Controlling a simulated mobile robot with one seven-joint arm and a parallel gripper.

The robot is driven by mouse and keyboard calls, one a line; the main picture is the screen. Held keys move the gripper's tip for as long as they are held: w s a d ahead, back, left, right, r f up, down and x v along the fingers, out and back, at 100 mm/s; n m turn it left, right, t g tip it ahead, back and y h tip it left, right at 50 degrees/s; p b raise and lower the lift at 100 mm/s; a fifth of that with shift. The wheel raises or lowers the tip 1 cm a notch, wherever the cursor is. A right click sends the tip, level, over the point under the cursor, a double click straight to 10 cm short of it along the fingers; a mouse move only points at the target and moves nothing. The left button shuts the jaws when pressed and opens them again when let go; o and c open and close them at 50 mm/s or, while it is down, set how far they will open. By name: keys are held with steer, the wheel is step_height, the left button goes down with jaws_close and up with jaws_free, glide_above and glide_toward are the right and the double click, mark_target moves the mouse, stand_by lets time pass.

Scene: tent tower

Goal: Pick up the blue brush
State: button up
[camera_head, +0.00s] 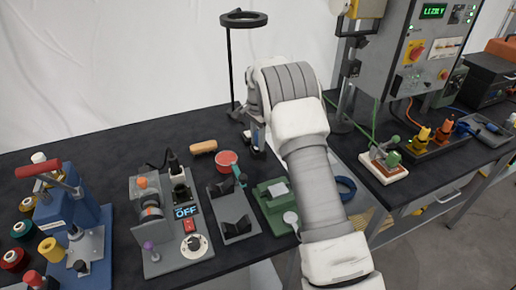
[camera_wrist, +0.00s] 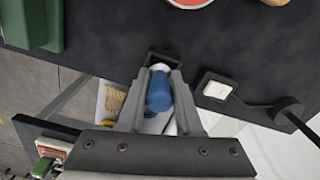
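The blue brush is most likely the blue handle-like object with a white end (camera_wrist: 158,92) seen between my fingers in the wrist view. My gripper (camera_wrist: 162,85) has one finger on each side of it, and the gaps look very small. Whether the fingers press on it cannot be told. A dark square holder or rim (camera_wrist: 165,59) shows around its white end. In the head view my gripper (camera_head: 257,138) points down at the back of the dark bench, with a bit of blue at its fingers. No bristles can be made out.
A ring stand (camera_head: 243,20) rises just behind my gripper. A red bowl (camera_head: 227,160), a tan block (camera_head: 203,147) and a green fixture (camera_head: 272,203) are close by. A grey machine (camera_head: 172,220) stands front left. A second bench with a control box (camera_head: 425,45) is at the right.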

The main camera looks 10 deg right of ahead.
jaws_close()
steer(key=shift+r, duration=0.45)
steer(key=r, duration=0.3)
steer(key=shift+d+r, duration=0.3)
steer(key=shift+r, duration=0.05)
steer(key=d+r, duration=0.6)
steer(key=d, duration=0.5)
steer(key=shift+w+r+p, duration=0.15)
steer(key=shift+r+p, duration=0.05)
steer(key=shift+p, duration=0.25)
